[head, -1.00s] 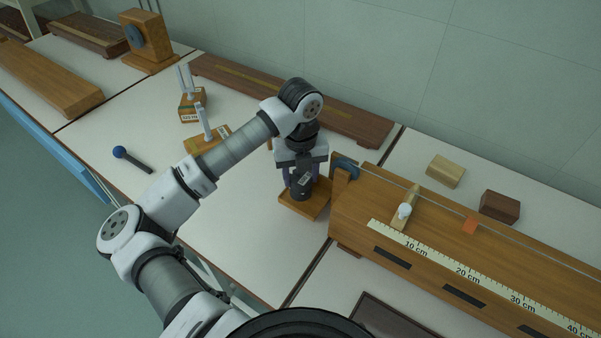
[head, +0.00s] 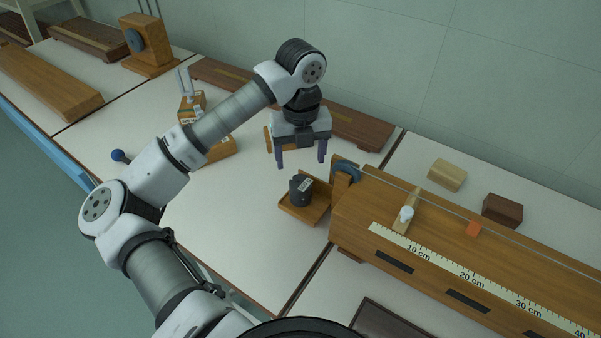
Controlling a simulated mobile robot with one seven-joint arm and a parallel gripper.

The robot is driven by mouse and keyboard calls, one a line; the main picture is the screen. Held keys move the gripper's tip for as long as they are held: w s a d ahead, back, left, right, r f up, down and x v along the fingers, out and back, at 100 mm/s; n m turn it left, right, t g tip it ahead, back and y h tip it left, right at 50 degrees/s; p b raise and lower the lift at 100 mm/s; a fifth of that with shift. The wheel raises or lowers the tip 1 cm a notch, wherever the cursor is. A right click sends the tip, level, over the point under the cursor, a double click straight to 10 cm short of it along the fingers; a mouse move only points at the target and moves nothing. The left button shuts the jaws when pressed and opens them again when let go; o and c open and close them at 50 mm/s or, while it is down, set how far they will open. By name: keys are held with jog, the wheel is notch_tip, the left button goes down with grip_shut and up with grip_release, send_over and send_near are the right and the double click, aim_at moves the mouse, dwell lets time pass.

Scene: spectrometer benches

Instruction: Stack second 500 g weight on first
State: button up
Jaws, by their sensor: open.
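A dark cylindrical weight form (head: 301,192) with a pale label stands on a small wooden platform (head: 318,214) at the left end of the long wooden apparatus. I cannot tell clearly whether it is one weight or two stacked; its upper part looks slightly offset from the lower. My gripper (head: 300,164) is open and empty, fingers pointing down, above and behind the dark form and apart from it. No other dark weight is visible on the bench.
The long wooden apparatus (head: 440,250) with a scale, wire and blue pulley (head: 346,171) stands right of the platform. A blue-ended rod (head: 120,156) lies left. The bench in front of the platform is clear.

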notch_tip(320, 180, up, 5)
jog(key=shift+f+b, duration=0.1)
jog(key=shift+b, duration=0.2)
